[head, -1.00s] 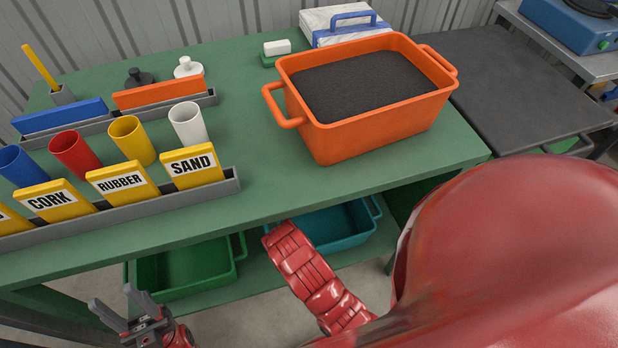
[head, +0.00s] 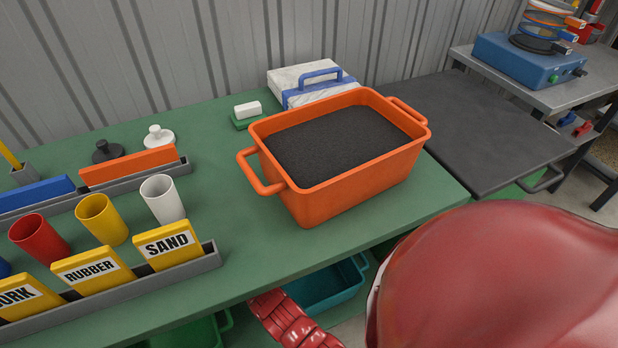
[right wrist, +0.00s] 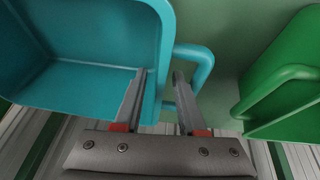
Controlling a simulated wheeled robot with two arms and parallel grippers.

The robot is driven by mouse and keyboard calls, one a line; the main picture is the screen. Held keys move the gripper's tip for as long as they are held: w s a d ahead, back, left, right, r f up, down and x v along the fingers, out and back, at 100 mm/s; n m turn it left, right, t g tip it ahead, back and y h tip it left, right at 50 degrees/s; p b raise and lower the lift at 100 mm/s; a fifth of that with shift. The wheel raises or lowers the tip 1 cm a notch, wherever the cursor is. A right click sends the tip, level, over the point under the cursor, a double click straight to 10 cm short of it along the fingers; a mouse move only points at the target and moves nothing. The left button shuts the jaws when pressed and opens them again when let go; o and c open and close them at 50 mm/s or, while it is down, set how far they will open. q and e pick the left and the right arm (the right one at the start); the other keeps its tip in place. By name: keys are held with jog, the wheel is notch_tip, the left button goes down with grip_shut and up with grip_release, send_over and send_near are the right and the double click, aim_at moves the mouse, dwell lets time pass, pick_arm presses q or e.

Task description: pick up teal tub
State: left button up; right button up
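The teal tub (head: 330,288) is on the shelf under the green bench in the head view, partly hidden by the bench top and my red arm. In the right wrist view the teal tub (right wrist: 85,75) fills the left side, with its looped handle (right wrist: 203,68) near the middle. My right gripper (right wrist: 159,75) is open, its fingers apart at the tub's wall and handle. One finger overlaps the tub's wall and the other overlaps the handle loop; contact is unclear. My left gripper is not in view.
A green tub (right wrist: 293,85) stands beside the teal tub, with a gap between. On the bench top (head: 230,220) above are an orange tub (head: 345,190) of dark granules, a rack of labelled yellow blocks (head: 165,245) and several cups.

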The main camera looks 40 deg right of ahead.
jog(key=shift+w+x, duration=0.15)
jog(key=shift+x, duration=1.25)
jog(key=shift+w+x, duration=0.2)
jog(key=shift+x, duration=1.25)
jog(key=shift+d+r, duration=0.15)
jog(key=shift+r, duration=0.05)
grip_shut()
